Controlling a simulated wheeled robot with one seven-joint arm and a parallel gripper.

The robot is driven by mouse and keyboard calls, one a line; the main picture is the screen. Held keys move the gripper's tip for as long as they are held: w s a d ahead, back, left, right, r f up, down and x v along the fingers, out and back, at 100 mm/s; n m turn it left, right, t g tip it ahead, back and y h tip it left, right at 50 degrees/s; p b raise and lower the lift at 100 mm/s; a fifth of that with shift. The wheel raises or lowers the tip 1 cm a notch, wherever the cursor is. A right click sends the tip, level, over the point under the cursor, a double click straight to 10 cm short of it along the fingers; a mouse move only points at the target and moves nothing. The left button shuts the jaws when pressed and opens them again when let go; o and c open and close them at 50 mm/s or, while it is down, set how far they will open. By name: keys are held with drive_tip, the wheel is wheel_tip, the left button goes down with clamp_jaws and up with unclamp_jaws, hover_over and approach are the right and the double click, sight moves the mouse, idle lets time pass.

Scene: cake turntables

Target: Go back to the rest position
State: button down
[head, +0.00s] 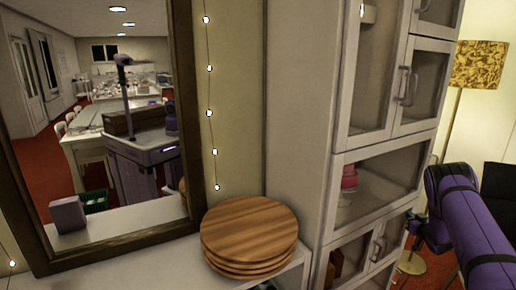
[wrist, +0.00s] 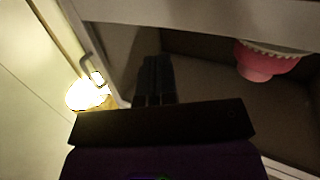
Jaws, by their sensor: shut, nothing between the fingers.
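My purple arm comes in at the right edge of the head view, bent in front of the cabinet's right side. My gripper (head: 412,222) is small and dark there, its fingers hard to make out. In the wrist view my gripper (wrist: 154,75) has its two black fingers together, with nothing between them. The fingers point toward an open-looking cabinet compartment. A pink item with a white frilled rim (wrist: 262,62) stands to the right of the fingers, apart from them. In the head view a pink item (head: 348,178) shows in the middle compartment.
A tall grey cabinet (head: 297,110) with glass doors stands beside the arm. A stack of round wooden boards (head: 250,228) rests on a white counter. A large mirror (head: 187,100) reflects the room. A floor lamp (head: 478,66) stands behind the arm.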

drive_tip(key=w+a+r+m+g+h, duration=0.1)
drive_tip(key=a+r+h, duration=0.15)
drive_tip(key=r, duration=0.95)
drive_tip(key=w+a+r+m+g+h, duration=0.1)
drive_tip(key=a+r+m, duration=0.15)
drive_tip(key=r, duration=0.95)
drive_tip(key=s+a+r+g, duration=0.2)
drive_tip(key=s+a+r, duration=0.35)
drive_tip(key=r, duration=0.35)
drive_tip(key=s+a+r+g, duration=0.1)
drive_tip(key=s+a+r, duration=0.45)
drive_tip(key=r, duration=0.25)
drive_tip(key=s+a+r+g+y, duration=0.15)
drive_tip(key=s+a+r, duration=0.25)
drive_tip(key=s+a, duration=0.5)
drive_tip(key=s+a+r+g, duration=0.2)
drive_tip(key=s+a+r, duration=0.3)
drive_tip(key=s, duration=0.8)
drive_tip(key=s+a+f+n+g+y, duration=0.1)
drive_tip(key=s+a, duration=0.4)
drive_tip(key=s, duration=0.6)
drive_tip(key=s+a+f+n+g+y, duration=0.1)
drive_tip(key=s+a+f+g, duration=0.1)
drive_tip(key=s, duration=1)
drive_tip(key=a+f, duration=0.1)
drive_tip(key=a, duration=0.1)
drive_tip(key=shift+s+a+f+n, duration=0.15)
drive_tip(key=shift+s+a+n, duration=0.05)
drive_tip(key=shift+a+n, duration=0.15)
